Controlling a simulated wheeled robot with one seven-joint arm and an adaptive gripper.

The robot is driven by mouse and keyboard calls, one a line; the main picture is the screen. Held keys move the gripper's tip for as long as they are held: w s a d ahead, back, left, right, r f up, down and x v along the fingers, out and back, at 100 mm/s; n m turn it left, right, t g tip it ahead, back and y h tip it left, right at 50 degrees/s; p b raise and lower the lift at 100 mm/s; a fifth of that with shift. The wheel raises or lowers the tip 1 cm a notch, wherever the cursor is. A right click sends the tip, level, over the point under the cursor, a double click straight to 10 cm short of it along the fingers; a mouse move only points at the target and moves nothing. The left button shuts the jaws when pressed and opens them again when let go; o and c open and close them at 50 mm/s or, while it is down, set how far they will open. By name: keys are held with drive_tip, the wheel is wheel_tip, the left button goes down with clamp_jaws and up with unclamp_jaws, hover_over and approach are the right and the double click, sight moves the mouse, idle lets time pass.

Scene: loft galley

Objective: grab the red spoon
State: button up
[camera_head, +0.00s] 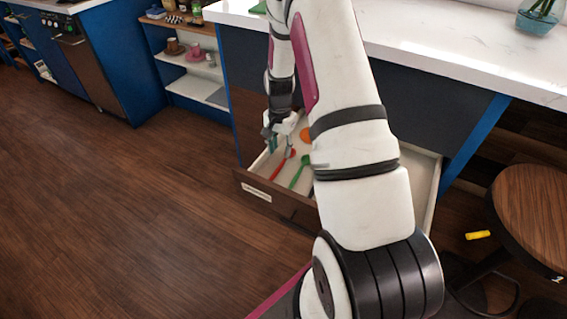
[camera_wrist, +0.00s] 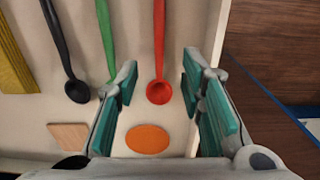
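The red spoon (camera_wrist: 159,91) lies in the open drawer, its bowl toward my gripper and its handle running up the wrist view. It also shows in the head view (camera_head: 280,166). My gripper (camera_wrist: 158,92) is open, with its teal-padded fingers to either side of the spoon's bowl in the picture. Nothing is between the pads that I can see being held. In the head view my gripper (camera_head: 276,142) hangs over the drawer's left end. I cannot tell how far above the spoon the fingertips are.
The drawer (camera_head: 265,190) also holds a green spoon (camera_wrist: 105,40), a black ladle (camera_wrist: 62,50), an orange disc (camera_wrist: 147,139), a wooden piece (camera_wrist: 70,136) and a yellow item (camera_wrist: 15,55). The drawer wall is close right of my gripper. A round stool (camera_head: 535,205) stands right.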

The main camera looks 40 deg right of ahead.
sight(280, 166)
drive_tip(key=shift+s+a+f, duration=0.1)
drive_tip(key=shift+f, duration=3.35)
clamp_jaws()
